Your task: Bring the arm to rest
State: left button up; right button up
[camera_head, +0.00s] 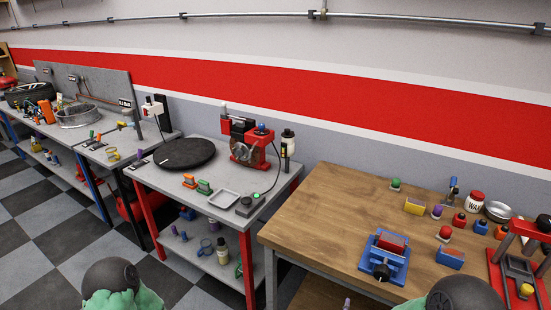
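A rounded dark and green part of my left arm shows at the bottom left edge. A similar dark rounded part of my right arm shows at the bottom right, in front of the wooden bench (319,225). The rest of both arms is cut off by the lower picture edge. Neither gripper shows, so I cannot see their fingers or whether they hold anything.
The grey bench (157,182) with red legs holds a black disc (184,153) and a red machine (249,144). The wooden bench carries a blue vise (385,257), a red press (498,275) and small coloured items. Checkered floor (40,225) is open at left.

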jog(key=s+a+f+m+g+y, duration=0.3)
jog(key=a+f, duration=0.1)
jog(key=f, duration=0.3)
jog(key=s+a+f+m+g+y, duration=0.2)
jog(key=a+f+g+y, duration=0.15)
jog(key=f, duration=0.45)
jog(key=s+a+f+m+g+y, duration=0.1)
jog(key=s+a+f+m+g, duration=0.1)
jog(key=s, duration=0.4)
jog(key=s+a+f+m+g+y, duration=0.1)
jog(key=s+a+f+m+g, duration=0.1)
jog(key=s+a+f+g, duration=0.1)
jog(key=s+f+g, duration=0.1)
jog(key=s, duration=0.1)
jog(key=shift+s+a+m, duration=0.3)
jog(key=shift+s+m, duration=0.05)
jog(key=shift+m, duration=0.05)
